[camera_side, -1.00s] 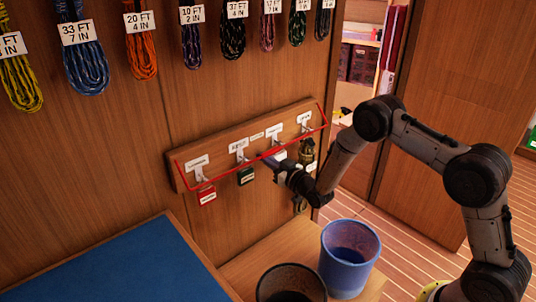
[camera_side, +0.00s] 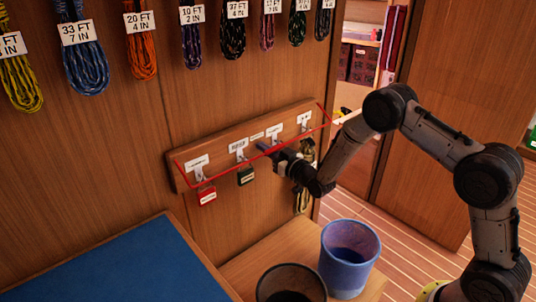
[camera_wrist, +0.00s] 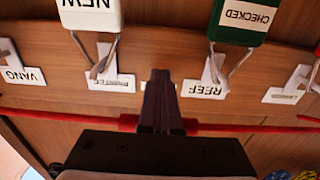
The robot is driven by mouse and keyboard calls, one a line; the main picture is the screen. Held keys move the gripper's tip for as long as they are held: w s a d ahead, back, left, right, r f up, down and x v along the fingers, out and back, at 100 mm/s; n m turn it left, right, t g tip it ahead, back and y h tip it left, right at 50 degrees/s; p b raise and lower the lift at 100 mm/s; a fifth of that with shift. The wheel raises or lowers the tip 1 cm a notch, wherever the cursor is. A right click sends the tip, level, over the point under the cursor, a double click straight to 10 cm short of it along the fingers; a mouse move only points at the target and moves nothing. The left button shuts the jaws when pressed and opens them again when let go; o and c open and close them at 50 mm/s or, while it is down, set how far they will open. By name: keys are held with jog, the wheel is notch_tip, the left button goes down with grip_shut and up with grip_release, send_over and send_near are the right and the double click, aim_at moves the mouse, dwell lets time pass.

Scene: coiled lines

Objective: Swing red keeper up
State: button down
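The red keeper (camera_side: 225,171) is a thin red bar with bent ends, running across the front of a wooden hook board (camera_side: 180,177) on the wall. It also crosses the wrist view (camera_wrist: 250,128). My gripper (camera_side: 263,147) is at the middle of the bar. In the wrist view its fingers (camera_wrist: 160,78) are together, with the red bar coming out on both sides, so they look shut on it. The stretch between the fingers is hidden. The bar stands out in front of the hooks and slopes up to the right in the side view.
A red tag (camera_side: 207,196) and a green tag (camera_side: 246,178) hang from hooks; a white "NEW" tag (camera_wrist: 90,14) shows in the wrist view. Coiled lines (camera_side: 85,60) hang above. A blue bucket (camera_side: 348,262) and a dark bucket (camera_side: 292,272) stand below, beside a blue-topped surface (camera_side: 120,265).

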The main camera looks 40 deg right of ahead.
notch_tip(320, 180, up, 14)
dwell(3.3)
jog(key=s+f, duration=0.3)
jog(key=s, duration=0.8)
dwell(1.4)
